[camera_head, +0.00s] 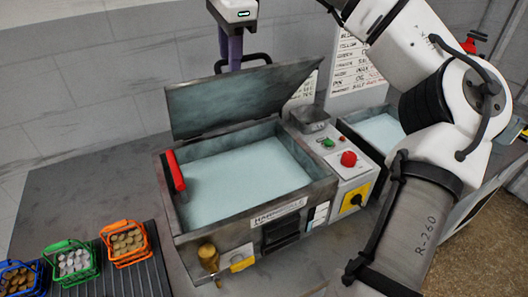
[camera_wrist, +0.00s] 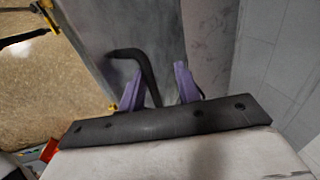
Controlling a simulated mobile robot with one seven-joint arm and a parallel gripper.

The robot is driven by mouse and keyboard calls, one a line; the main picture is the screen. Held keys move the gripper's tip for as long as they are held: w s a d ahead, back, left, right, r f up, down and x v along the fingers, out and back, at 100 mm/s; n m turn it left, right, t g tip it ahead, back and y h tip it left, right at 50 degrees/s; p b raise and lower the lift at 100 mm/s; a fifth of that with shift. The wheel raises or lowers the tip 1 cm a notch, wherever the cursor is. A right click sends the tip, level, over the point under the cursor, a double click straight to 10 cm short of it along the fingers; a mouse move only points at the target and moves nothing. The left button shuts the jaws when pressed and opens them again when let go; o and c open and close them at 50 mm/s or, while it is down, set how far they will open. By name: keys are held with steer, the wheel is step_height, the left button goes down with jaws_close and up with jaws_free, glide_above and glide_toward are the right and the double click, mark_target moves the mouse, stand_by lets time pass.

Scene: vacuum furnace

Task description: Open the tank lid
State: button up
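The grey metal tank (camera_head: 312,195) stands on the bench with its lid (camera_head: 240,97) raised on the far side, leaning up and back. Pale blue liquid (camera_head: 245,175) shows inside. The lid's black handle (camera_head: 262,57) sticks up behind its top edge. My gripper (camera_head: 232,55), with purple fingers, is at the handle behind the lid; the lid hides part of this. In the wrist view the gripper (camera_wrist: 158,82) has its fingers apart, and part of the handle (camera_wrist: 146,62) runs between them. I cannot tell whether they touch it.
A control box (camera_head: 345,170) with a red button adjoins the tank's right side. A second tank (camera_head: 383,130) lies farther right, partly behind my arm. Orange (camera_head: 128,258), green (camera_head: 72,278) and blue baskets of small parts stand at left. A red handle (camera_head: 175,172) sits on the tank's left rim.

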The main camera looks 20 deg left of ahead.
steer(key=s+d+f+b, duration=0.4)
steer(key=d+f+b, duration=0.1)
steer(key=f, duration=0.2)
steer(key=s+d+f+b, duration=0.4)
steer(key=s+f+b, duration=0.1)
steer(key=f+b, duration=0.1)
steer(key=shift+s+d+f, duration=0.3)
steer(key=shift+d+f, duration=0.05)
steer(key=shift+f, duration=0.1)
